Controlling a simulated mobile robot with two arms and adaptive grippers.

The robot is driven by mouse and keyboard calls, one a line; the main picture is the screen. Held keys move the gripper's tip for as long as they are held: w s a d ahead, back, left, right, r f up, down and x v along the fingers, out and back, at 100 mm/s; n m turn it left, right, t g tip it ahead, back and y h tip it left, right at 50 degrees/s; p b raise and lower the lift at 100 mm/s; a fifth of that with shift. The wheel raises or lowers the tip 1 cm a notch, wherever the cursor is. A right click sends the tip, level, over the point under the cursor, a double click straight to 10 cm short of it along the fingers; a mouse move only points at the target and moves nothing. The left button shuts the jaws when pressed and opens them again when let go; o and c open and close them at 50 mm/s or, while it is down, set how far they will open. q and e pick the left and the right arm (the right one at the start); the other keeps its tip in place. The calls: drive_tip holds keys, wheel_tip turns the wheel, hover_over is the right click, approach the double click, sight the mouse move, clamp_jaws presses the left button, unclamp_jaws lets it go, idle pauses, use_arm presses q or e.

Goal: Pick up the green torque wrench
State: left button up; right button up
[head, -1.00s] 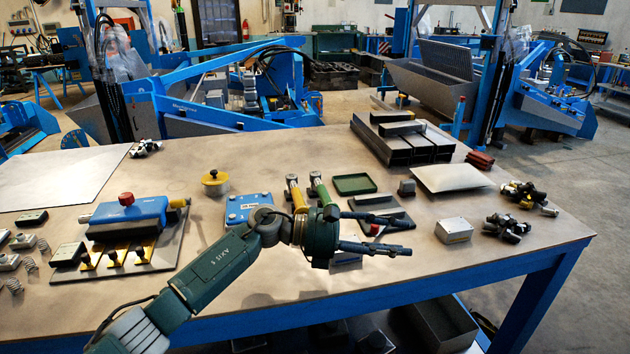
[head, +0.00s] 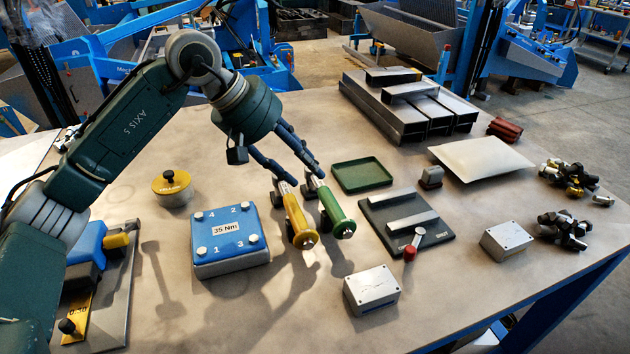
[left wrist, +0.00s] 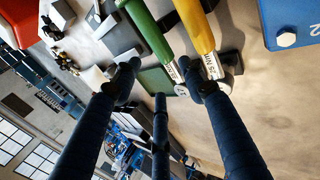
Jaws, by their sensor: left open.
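The green torque wrench (head: 329,208) lies beside the yellow torque wrench (head: 297,217) on the table, its knob end toward me. My left gripper (head: 298,176) is open, fingers pointing down at the far ends of both wrenches. In the left wrist view, the green wrench (left wrist: 149,30) runs in from the top, its labelled end between my spread fingertips (left wrist: 158,72). One fingertip overlaps the yellow wrench's labelled end (left wrist: 196,28). I cannot tell whether any finger touches a wrench. The far ends are partly hidden in the head view. My right gripper is not in view.
A blue-topped block (head: 229,232) marked 35 Nm stands left of the wrenches. A green tray (head: 362,175) lies behind right. A dark plate (head: 385,240) with grey bars and a red-knobbed lever is to the right. A metal box (head: 371,290) is in front.

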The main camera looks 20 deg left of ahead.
sight(328, 193)
use_arm(q)
drive_tip(key=x, duration=0.4)
drive_tip(key=shift+s+d+r+p, duration=0.1)
drive_tip(key=shift+s+d+p, duration=0.2)
drive_tip(key=shift+p, duration=0.05)
drive_tip(key=shift+w+d+f, duration=0.25)
drive_tip(key=shift+f, duration=0.3)
drive_tip(key=x, duration=0.1)
drive_tip(key=p+x, duration=0.1)
drive_tip(key=x, duration=0.1)
drive_tip(key=p+x, duration=0.1)
drive_tip(key=shift+s+d+f, duration=0.2)
drive_tip(key=shift+s, duration=0.1)
drive_tip(key=shift+w+d+f, duration=0.1)
drive_tip(key=shift+w+f, duration=0.05)
drive_tip(key=shift+f, duration=0.2)
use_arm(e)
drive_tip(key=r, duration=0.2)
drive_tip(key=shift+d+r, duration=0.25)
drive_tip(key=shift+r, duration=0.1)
use_arm(q)
drive_tip(key=shift+c, duration=0.5)
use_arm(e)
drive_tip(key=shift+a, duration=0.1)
use_arm(q)
clamp_jaws()
drive_tip(key=shift+r, duration=0.2)
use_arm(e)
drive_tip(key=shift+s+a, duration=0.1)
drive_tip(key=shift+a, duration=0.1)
